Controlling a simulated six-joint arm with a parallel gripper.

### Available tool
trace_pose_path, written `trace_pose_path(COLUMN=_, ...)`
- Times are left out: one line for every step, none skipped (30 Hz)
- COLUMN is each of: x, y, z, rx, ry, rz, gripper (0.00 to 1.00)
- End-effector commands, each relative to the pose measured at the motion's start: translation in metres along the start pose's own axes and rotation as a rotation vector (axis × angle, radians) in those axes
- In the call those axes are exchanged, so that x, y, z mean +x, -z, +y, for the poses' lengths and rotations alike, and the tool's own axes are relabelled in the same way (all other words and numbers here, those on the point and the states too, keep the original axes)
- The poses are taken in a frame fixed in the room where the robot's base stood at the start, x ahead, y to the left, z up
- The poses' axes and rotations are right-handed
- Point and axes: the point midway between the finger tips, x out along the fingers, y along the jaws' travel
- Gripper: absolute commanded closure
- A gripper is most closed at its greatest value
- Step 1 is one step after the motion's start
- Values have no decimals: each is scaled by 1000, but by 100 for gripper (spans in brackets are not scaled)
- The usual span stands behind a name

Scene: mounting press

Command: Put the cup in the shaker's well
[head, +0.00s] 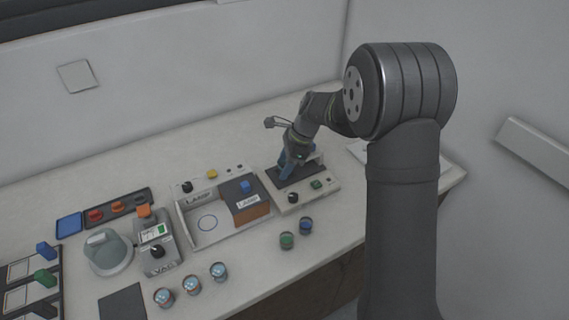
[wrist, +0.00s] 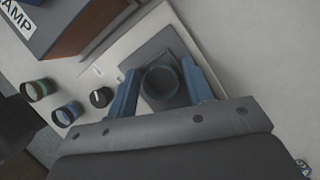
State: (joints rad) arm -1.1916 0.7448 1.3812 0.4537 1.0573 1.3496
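The shaker (head: 312,193) is a pale box with a dark grey top plate, a black knob and a green button. In the wrist view its dark plate (wrist: 150,58) carries a dark round ring (wrist: 160,82). I cannot tell whether this ring is the bare well or a cup seated in it. My gripper (head: 290,168) is low over the plate. Its blue fingers (wrist: 160,88) are spread on either side of the ring, with gaps showing. A green cup (head: 287,240) and a blue cup (head: 305,226) stand upright in front of the shaker.
The lamp unit (head: 191,234) stands left of the shaker. Several clear cups (head: 191,285), a unit labelled VAC (head: 157,256) and a grey round device (head: 108,253) are further left. A wall (head: 440,25) rises at the right.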

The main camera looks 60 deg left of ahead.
Motion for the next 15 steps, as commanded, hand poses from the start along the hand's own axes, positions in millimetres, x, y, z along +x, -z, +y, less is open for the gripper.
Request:
trace_pose_path(x=0, y=0, z=0, rx=0, ry=0, rz=0, gripper=49)
trace_pose_path(x=0, y=0, z=0, rx=0, ry=0, rz=0, gripper=49)
trace_pose_path(x=0, y=0, z=0, rx=0, ry=0, rz=0, gripper=49)
trace_pose_path(x=0, y=0, z=0, rx=0, ry=0, rz=0, gripper=49)
trace_pose_path(x=0, y=0, z=0, rx=0, ry=0, rz=0, gripper=49)
trace_pose_path(x=0, y=0, z=0, rx=0, ry=0, rz=0, gripper=49)
trace_pose_path(x=0, y=0, z=0, rx=0, ry=0, rz=0, gripper=49)
trace_pose_path(x=0, y=0, z=0, rx=0, ry=0, rz=0, gripper=49)
trace_pose_path(x=-1, y=0, z=0, rx=0, ry=1, rz=0, gripper=49)
trace_pose_path(x=-3, y=-1, z=0, rx=0, ry=1, rz=0, gripper=49)
trace_pose_path(x=-5, y=-2, z=0, rx=0, ry=2, rz=0, gripper=49)
trace_pose_path(x=-9, y=-1, z=0, rx=0, ry=2, rz=0, gripper=49)
trace_pose_path(x=-12, y=-1, z=0, rx=0, ry=2, rz=0, gripper=49)
trace_pose_path(x=-17, y=-1, z=0, rx=0, ry=2, rz=0, gripper=49)
trace_pose_path(x=-24, y=-1, z=-1, rx=0, ry=3, rz=1, gripper=49)
